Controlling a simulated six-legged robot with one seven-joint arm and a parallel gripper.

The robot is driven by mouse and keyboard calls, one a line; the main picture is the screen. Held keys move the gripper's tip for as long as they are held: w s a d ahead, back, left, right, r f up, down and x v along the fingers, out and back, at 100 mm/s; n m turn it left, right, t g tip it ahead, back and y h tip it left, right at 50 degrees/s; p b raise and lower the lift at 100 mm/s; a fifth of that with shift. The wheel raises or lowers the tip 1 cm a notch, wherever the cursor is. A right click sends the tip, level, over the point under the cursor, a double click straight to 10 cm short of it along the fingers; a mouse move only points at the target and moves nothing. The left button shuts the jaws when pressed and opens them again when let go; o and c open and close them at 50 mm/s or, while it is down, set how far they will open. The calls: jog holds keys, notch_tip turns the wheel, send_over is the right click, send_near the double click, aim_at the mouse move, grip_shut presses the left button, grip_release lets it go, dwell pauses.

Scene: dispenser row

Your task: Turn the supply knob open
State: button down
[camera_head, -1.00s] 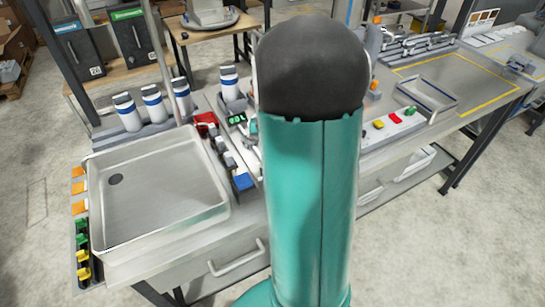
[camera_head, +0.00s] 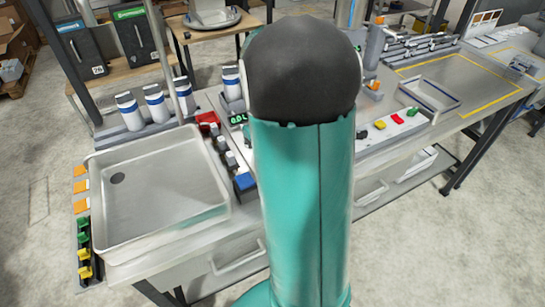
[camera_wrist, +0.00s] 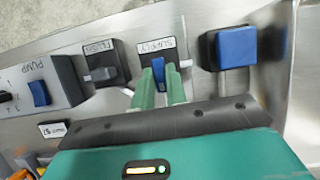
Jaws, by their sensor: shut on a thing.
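In the wrist view, the supply knob (camera_wrist: 158,70) is a small blue lever on a dark block beside the label SUPPLY. My gripper (camera_wrist: 161,75) has its two green fingers at the knob, one on each side, shut on it. The fingers hide part of the knob and its block. In the head view my teal arm with its dark rounded joint fills the middle and hides my gripper.
In the wrist view, a FLUSH lever block (camera_wrist: 101,70) and a PUMP switch (camera_wrist: 39,93) lie left of the knob, and a blue block (camera_wrist: 236,47) lies right. In the head view, a metal sink (camera_head: 205,211) and a green readout (camera_head: 238,118) show left of my arm.

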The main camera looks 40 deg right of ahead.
jog(key=c, duration=1.4)
grip_release()
jog(key=shift+c, duration=0.2)
jog(key=v, duration=1.3)
jog(key=shift+w+r, duration=0.2)
jog(key=shift+r, duration=0.15)
jog(key=s+a+n+t, duration=0.1)
jog(key=s+a+t, duration=0.2)
jog(key=a, duration=0.5)
jog(key=s+a+n+t, duration=0.1)
jog(key=s+a+t, duration=0.2)
jog(key=a, duration=0.5)
jog(key=s+a+n+t+h, duration=0.1)
jog(key=s+a+t, duration=0.2)
jog(key=a, duration=0.5)
jog(key=shift+s+a+t, duration=0.25)
jog(key=shift+s+t, duration=0.15)
jog(key=shift+s, duration=0.5)
